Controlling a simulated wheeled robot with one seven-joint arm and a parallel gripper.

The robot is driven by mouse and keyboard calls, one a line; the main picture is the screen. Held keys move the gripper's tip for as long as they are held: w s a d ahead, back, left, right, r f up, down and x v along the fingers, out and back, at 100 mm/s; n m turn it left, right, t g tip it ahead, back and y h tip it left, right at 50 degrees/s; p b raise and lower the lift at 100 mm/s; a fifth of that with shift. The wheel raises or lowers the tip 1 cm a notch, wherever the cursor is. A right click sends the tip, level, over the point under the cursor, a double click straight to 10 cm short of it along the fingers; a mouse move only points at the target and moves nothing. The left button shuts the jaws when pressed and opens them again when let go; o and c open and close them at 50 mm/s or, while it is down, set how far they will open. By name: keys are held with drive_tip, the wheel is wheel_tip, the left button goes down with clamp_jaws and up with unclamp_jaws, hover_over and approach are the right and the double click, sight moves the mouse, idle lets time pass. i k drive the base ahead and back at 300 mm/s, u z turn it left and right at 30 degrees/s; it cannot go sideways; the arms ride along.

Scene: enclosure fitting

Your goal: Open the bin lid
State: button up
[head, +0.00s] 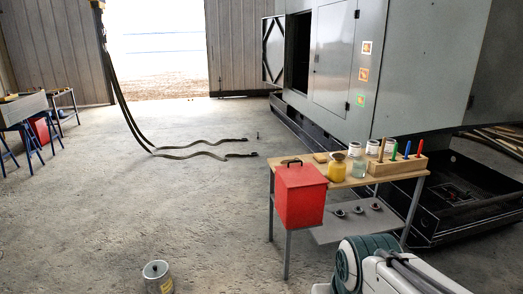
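A red bin (300,203) stands at the left end of a small wooden-topped table. Its red lid (312,177) lies shut on top, with a dark handle (291,162) on it. I cannot tell from this view how the bin is supported. Part of my arm, teal and white, shows at the bottom right, in front of the table. My gripper is not visible in this view.
The table (345,183) holds a yellow jar (337,171), a glass jar (358,168), white cans and a wooden block (395,166) with coloured handles. A large grey enclosure (400,80) stands behind. The floor at left is mostly clear.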

sight(294, 175)
drive_tip(key=z, duration=0.05)
drive_tip(key=i, duration=3.15)
drive_tip(key=u, duration=0.05)
